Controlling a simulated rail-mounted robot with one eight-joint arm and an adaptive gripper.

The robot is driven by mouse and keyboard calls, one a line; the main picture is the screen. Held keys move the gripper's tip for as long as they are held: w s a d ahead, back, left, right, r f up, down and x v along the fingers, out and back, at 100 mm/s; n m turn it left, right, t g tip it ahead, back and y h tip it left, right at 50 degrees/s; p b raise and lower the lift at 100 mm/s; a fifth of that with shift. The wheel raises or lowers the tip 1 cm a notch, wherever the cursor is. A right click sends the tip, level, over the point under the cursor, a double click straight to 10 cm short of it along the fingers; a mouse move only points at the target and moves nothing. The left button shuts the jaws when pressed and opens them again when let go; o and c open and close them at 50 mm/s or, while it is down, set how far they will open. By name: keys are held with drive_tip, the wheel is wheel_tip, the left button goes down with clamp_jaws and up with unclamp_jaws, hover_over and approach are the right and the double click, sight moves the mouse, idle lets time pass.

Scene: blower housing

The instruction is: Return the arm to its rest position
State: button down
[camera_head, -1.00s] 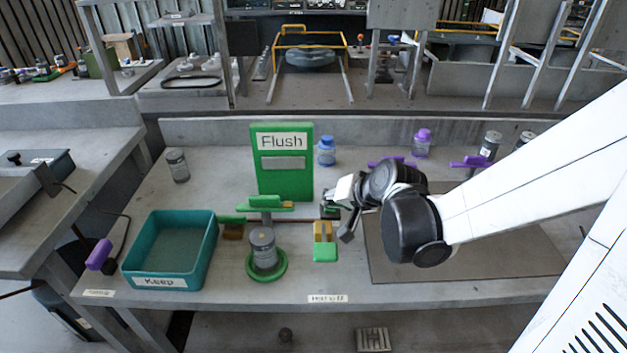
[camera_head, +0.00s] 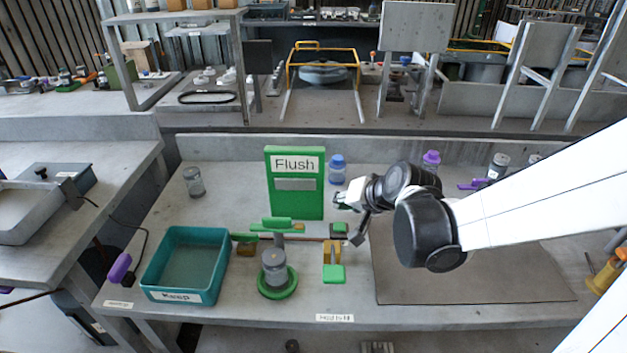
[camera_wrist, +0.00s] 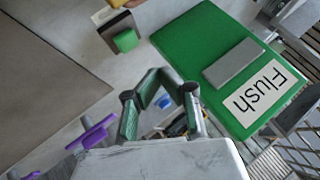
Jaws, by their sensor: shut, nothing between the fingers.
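My gripper (camera_head: 347,212) hangs over the workbench, just right of the green Flush panel (camera_head: 295,205), at the end of my white arm. Its fingers are shut with nothing between them. In the wrist view my gripper (camera_wrist: 172,80) points toward the bench, with the green Flush panel (camera_wrist: 205,60) to its upper right. I cannot tell how far its fingertips are from the panel.
A teal Keep tray (camera_head: 150,262), a grey canister (camera_head: 274,268) on a green ring and a yellow-green block (camera_head: 333,274) stand in front. Blue (camera_head: 337,170) and purple (camera_head: 430,162) bottles stand behind. A brown mat (camera_head: 470,285) lies bare at right.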

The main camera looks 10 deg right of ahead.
drive_tip(key=s+r+n+h, duration=0.1)
drive_tip(key=s+r, duration=0.2)
drive_tip(key=s, duration=0.3)
drive_tip(key=s+r+n+g+h, duration=0.1)
drive_tip(key=s+r+n, duration=0.1)
drive_tip(key=s, duration=0.4)
drive_tip(key=s+r+n+h, duration=0.1)
drive_tip(key=s+r, duration=0.2)
drive_tip(key=s, duration=0.3)
drive_tip(key=shift+s+r+n, duration=0.3)
drive_tip(key=shift+r+n, duration=0.05)
drive_tip(key=shift+n, duration=0.05)
